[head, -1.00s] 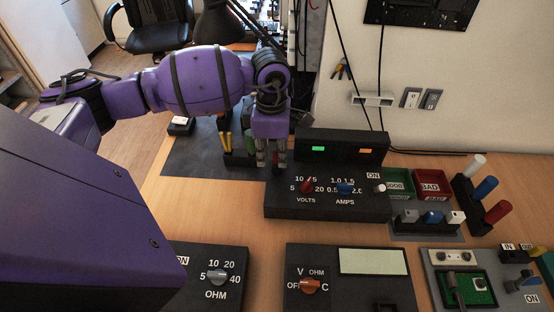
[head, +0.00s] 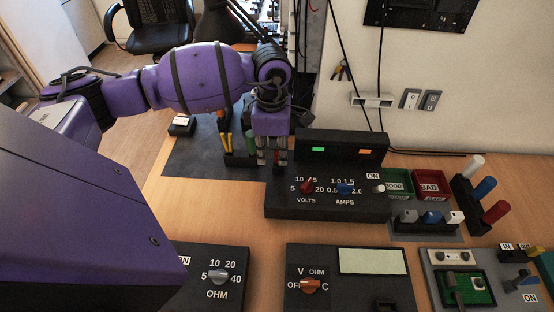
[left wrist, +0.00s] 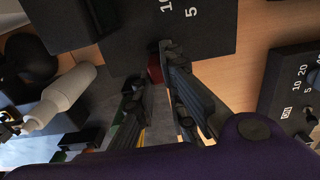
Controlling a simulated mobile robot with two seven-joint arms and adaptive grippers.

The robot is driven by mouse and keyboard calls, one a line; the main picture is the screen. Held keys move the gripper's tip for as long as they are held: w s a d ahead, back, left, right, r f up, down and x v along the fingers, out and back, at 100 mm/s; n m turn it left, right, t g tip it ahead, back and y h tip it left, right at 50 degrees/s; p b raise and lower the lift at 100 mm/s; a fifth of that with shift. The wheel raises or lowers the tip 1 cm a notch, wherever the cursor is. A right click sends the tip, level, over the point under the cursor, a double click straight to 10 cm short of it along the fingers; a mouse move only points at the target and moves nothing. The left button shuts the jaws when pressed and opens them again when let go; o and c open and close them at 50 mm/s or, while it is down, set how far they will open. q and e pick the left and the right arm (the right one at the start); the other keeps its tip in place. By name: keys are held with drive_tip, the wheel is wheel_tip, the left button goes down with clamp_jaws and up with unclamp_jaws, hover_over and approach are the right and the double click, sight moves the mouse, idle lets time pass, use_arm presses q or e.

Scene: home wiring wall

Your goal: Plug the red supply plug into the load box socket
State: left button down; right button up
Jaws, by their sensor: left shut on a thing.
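My left gripper (head: 270,156) points down at the back left corner of the dark supply box (head: 325,205) with its VOLTS and AMPS knobs. It is shut on a small red plug (left wrist: 155,68), seen between the fingertips in the left wrist view. The fingers hide most of the plug, and I cannot tell whether it touches the box. The load box (head: 232,293), a dark box with a grey OHM knob, stands at the front left. My purple arm covers its left part, and I cannot make out its socket. My right gripper is not in view.
A meter box (head: 320,295) stands right of the load box. Green and red bins (head: 432,184), a rack of white, blue and red cylinders (head: 470,200) and a circuit board box (head: 465,260) are at the right. Bare wooden table (head: 225,215) lies between the supply box and load box.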

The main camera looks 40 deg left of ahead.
use_arm(q)
drive_tip(key=shift+r+p, duration=0.45)
drive_tip(key=shift+r, duration=0.65)
drive_tip(key=shift+r+p, duration=0.45)
drive_tip(key=shift+r, duration=0.65)
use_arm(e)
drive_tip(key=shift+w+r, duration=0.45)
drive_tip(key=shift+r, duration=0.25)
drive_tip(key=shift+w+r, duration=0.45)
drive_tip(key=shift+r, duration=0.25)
